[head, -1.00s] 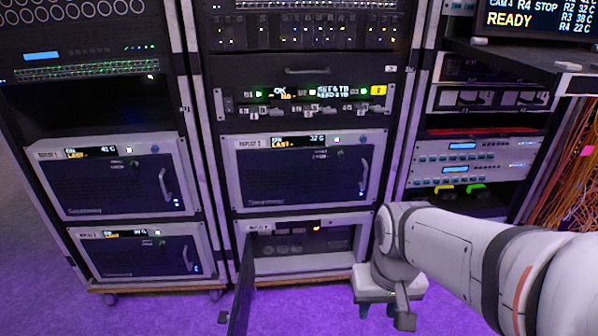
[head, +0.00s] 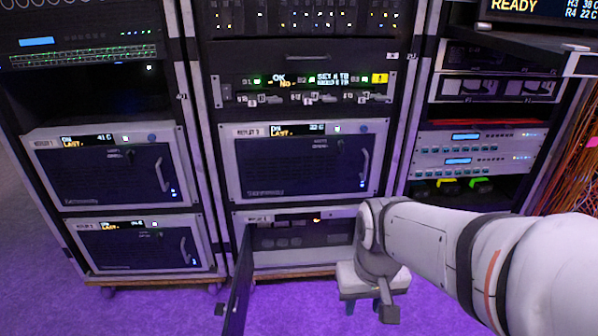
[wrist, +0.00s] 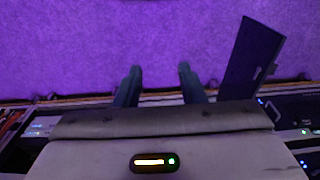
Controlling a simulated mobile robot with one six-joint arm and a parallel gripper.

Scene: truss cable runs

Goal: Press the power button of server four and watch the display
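The bottom unit in the middle rack (head: 262,262) has its dark front door (head: 238,283) swung open at its left side. It sits under the unit whose label seems to end in 3; its own number is too small to read. A small orange-lit spot (head: 316,220) shows on its dark display strip. I cannot make out a power button; my arm covers its right end. My gripper (head: 369,308) points down in front of the unit's lower right, apart from it. In the wrist view its two fingers (wrist: 159,70) are spread and empty above the purple floor.
The open door also shows in the wrist view (wrist: 251,62), to the right of the fingers. Two closed units (head: 120,165) (head: 145,247) stand in the left rack. A status monitor (head: 530,8) hangs at top right, above orange cables (head: 575,160).

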